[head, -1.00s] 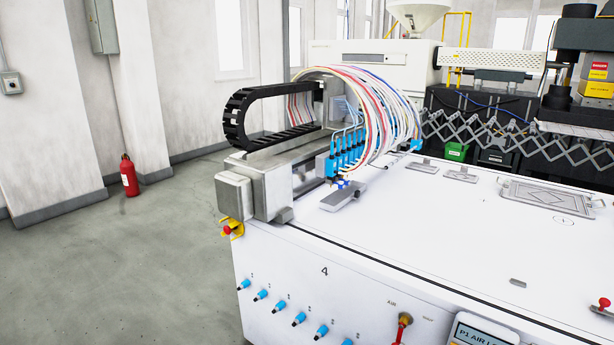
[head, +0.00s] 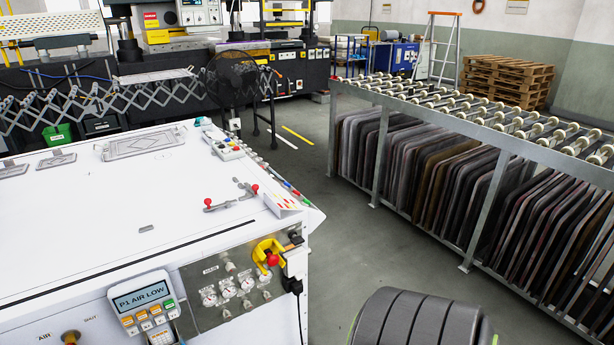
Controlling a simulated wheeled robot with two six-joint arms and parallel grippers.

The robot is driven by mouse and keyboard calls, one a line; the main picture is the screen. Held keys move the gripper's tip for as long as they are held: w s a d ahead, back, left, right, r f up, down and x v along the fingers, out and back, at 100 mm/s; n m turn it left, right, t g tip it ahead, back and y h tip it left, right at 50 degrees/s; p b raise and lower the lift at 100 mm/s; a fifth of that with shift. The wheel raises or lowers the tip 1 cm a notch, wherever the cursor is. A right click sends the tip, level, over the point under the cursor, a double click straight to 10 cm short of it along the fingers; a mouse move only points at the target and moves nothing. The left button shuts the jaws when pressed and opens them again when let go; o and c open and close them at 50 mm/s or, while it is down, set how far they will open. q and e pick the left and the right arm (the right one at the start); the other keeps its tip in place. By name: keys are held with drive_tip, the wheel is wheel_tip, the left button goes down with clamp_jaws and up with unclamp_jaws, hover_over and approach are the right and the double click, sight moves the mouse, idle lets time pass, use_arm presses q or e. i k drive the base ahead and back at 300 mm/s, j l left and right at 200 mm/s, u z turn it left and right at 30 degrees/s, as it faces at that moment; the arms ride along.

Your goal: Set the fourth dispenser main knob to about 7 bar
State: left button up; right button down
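A grey panel (head: 236,284) on the front of the white machine shows at the lower middle of the head view. It carries three small round gauges, a left one (head: 209,297), a middle one (head: 228,290) and a right one (head: 247,283). Small metal knobs sit below them, one at the left (head: 226,313), one in the middle (head: 247,304) and one at the right (head: 267,295). Gauge needles and labels are too small to read. I cannot tell which knob is the fourth dispenser's main knob. Neither gripper is in view.
A control pad (head: 144,303) reads "P1 AIR LOW". A red-and-yellow emergency stop (head: 271,258) juts from the machine's corner. Left of the pad is a brass air valve (head: 71,337). A roller rack (head: 480,120) holding sheets stands right, with clear floor (head: 335,240) between.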

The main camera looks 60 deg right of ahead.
sight(232, 270)
drive_tip(key=l+z, duration=0.15)
drive_tip(key=z, duration=1.3)
drive_tip(key=k+l, duration=0.05)
